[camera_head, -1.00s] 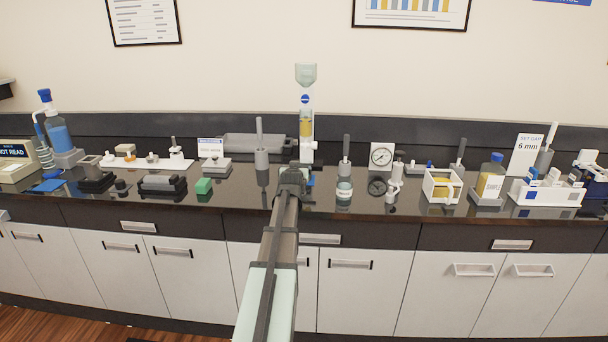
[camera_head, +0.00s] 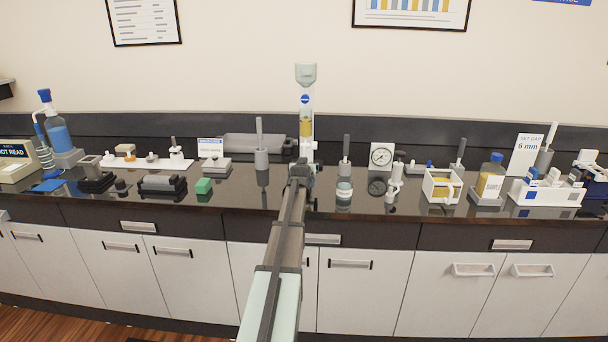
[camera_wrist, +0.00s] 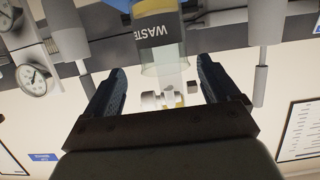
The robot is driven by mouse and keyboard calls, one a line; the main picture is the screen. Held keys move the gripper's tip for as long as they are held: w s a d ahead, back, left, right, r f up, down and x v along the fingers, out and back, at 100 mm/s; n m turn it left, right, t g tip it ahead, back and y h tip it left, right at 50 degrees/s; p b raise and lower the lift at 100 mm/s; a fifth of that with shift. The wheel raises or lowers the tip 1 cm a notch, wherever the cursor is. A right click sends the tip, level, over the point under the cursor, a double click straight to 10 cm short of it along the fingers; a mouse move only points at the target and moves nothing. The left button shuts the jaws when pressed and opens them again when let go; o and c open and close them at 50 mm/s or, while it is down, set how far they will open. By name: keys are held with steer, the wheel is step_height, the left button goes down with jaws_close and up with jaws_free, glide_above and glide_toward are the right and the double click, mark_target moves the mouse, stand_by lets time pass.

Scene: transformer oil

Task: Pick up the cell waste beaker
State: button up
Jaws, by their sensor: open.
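The cell waste beaker (camera_wrist: 163,48) shows in the wrist view, which is upside down. It is clear, with a "WASTE" label and yellow liquid toward its bottom. My gripper (camera_wrist: 162,68) is open, its two dark fingers spread to either side of the beaker's rim end in the picture. I cannot tell whether the beaker is between the fingers in depth. Nothing is held. In the head view my gripper (camera_head: 301,170) is in front of the foot of the glass column (camera_head: 306,120) and hides the beaker.
A tap (camera_wrist: 165,98) shows behind the beaker in the wrist view. In the head view a grey post (camera_head: 261,155) stands left of my gripper, and a small jar (camera_head: 344,188) stands right. A dial gauge (camera_head: 382,156) is further right on the dark worktop.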

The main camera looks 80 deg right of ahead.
steer(key=x, duration=0.5)
steer(key=shift+w, duration=0.3)
steer(key=shift+r, duration=0.1)
steer(key=c, duration=1.2)
steer(key=shift+r, duration=0.45)
steer(key=a, duration=3.2)
steer(key=shift+r, duration=0.3)
